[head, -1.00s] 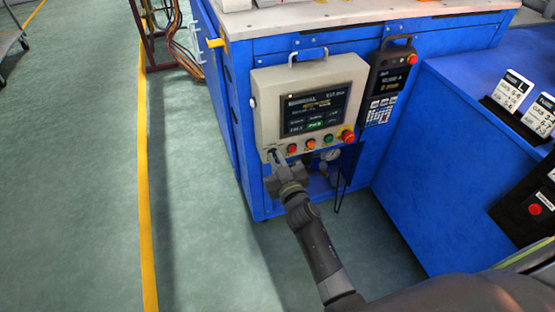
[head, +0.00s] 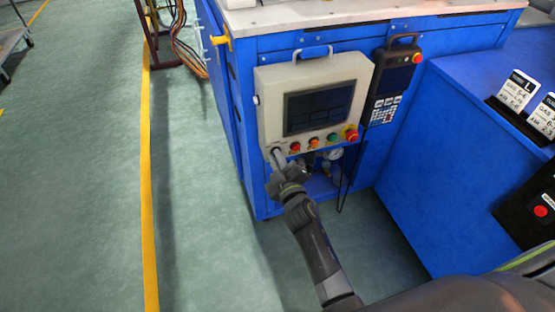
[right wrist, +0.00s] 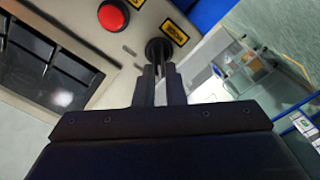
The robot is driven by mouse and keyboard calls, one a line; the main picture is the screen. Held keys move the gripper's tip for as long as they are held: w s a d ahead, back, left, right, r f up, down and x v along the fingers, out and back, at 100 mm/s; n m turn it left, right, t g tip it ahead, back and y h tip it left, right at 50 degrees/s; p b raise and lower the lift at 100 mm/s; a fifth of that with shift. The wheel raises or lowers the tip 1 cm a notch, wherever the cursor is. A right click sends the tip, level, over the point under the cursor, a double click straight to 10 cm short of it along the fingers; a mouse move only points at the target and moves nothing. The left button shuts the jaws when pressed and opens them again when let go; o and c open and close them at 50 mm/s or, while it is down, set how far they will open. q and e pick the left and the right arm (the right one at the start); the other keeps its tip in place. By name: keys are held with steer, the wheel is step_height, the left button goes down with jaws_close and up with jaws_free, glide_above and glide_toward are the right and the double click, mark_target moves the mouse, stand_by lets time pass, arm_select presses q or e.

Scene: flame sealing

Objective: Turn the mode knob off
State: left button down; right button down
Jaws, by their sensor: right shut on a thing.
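The mode knob (right wrist: 157,48) is a dark round knob beside a yellow label, at the corner of the control panel in the right wrist view. My right gripper (right wrist: 160,75) has its two fingers shut on the knob. In the head view my right gripper (head: 278,160) is at the lower left corner of the beige control panel (head: 268,110), and it mostly hides the knob there. The panel's screen (head: 318,108) is dark. My left gripper is not in view.
Red, orange and green buttons (head: 314,143) and a red emergency stop (head: 352,134) line the panel's lower edge. A handheld pendant (head: 390,80) with a dark screen hangs to its right. Cables and a gauge (head: 333,154) are below. Green floor is open at left.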

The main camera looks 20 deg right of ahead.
stand_by(0.4)
steer(key=c, duration=1.5)
jaws_free()
